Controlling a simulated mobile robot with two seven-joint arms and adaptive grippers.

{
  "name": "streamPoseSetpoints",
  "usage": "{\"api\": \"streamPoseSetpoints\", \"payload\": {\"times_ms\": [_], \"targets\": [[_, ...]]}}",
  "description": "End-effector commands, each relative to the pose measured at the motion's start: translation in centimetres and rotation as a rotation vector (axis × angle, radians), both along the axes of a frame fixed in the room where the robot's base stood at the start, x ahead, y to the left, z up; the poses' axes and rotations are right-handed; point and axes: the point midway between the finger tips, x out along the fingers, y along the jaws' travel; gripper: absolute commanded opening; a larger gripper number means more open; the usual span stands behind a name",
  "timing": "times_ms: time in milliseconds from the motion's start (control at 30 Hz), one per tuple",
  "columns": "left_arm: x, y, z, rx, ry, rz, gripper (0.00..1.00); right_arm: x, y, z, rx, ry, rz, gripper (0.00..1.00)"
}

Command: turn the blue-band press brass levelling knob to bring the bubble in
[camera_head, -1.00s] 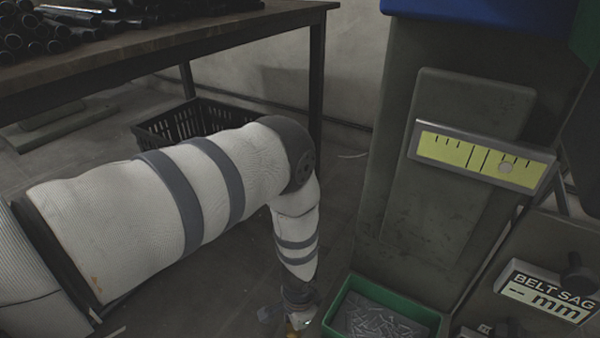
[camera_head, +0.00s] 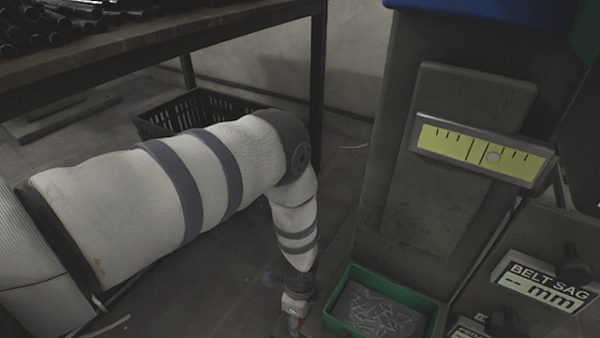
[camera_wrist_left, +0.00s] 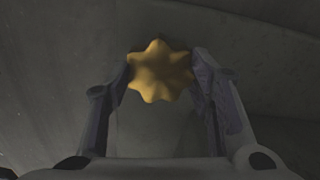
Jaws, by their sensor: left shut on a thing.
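The blue-band press (camera_head: 398,190) stands at the right with its blue band (camera_head: 490,10) at the top edge. Its yellow-green level vial (camera_head: 440,142) is mounted on the column and looks tilted in the picture. The round pale bubble (camera_head: 493,157) sits just right of the two long centre lines, close against the right one. The brass star-shaped knob (camera_wrist_left: 160,71) shows in the left wrist view between the fingers of my left gripper (camera_wrist_left: 161,76), which is shut on it. In the head view my left gripper (camera_head: 293,312) points down at the bottom edge, its fingertips barely visible. My right gripper is out of view.
A green bin of rivets (camera_head: 432,308) stands just right of my left gripper. A belt sag sign (camera_head: 540,283) and dark knobs are at lower right. A black crate (camera_head: 160,122) and a table (camera_head: 200,30) with dark tubes are behind my left arm.

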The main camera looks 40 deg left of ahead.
Motion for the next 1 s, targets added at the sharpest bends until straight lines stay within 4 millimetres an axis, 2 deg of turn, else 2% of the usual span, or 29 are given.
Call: {"api": "streamPoseSetpoints", "payload": {"times_ms": [400, 1000], "targets": [[-0.05, 0.03, -0.06, 0.000, 0.001, -0.236, 0.20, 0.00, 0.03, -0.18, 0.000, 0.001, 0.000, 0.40], [-0.06, 0.04, -0.05, 0.001, 0.001, -0.296, 0.20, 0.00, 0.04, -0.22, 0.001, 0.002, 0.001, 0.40]]}}
